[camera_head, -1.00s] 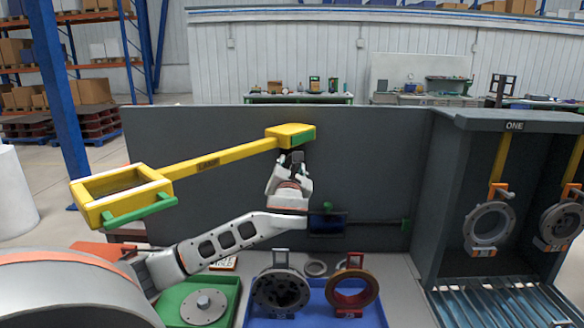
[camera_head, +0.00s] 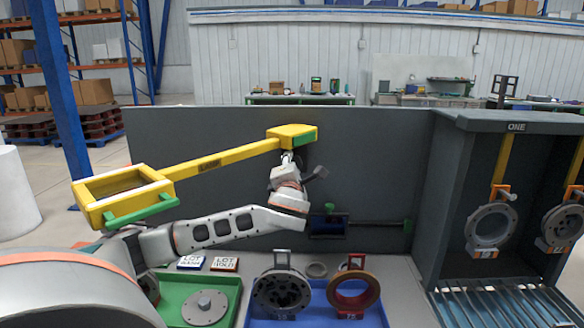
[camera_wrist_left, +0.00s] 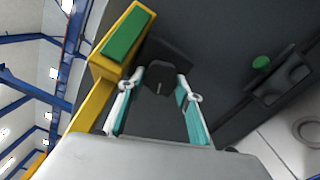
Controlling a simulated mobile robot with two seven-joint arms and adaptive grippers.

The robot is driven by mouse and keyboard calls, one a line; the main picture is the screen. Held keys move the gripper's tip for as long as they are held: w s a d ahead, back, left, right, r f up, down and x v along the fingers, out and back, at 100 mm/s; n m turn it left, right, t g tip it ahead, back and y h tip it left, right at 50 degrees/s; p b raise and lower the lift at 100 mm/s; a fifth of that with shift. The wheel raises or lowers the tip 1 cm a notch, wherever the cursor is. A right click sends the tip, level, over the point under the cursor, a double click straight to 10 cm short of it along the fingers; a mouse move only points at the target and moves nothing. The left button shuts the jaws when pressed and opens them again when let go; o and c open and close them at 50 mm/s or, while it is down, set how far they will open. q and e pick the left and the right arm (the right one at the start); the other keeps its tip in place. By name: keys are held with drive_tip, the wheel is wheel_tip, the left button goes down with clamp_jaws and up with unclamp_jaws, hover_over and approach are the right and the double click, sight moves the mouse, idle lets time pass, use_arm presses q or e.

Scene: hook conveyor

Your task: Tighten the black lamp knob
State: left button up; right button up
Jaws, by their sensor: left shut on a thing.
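The yellow lamp arm (camera_head: 220,158) runs across the grey panel from an open yellow frame at left to a yellow head (camera_head: 290,133) with a green block. The black lamp knob (camera_wrist_left: 160,77) shows between the fingertips in the left wrist view, just below the yellow head. My left gripper (camera_head: 288,160) is shut on it from below, with the wrist tilted. In the left wrist view the left gripper (camera_wrist_left: 161,88) has one finger on either side of the knob. In the head view the fingers largely hide the knob. My right gripper is not in view.
Below are a green tray (camera_head: 233,300) and a blue tray (camera_head: 375,315) with round parts. A grey cabinet (camera_head: 450,190) with hanging rings stands at right.

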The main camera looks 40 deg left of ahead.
use_arm(q)
drive_tip(key=shift+f+m, duration=0.1)
drive_tip(key=shift+m, duration=0.3)
drive_tip(key=o, duration=1.1)
drive_tip(key=v, duration=1.2)
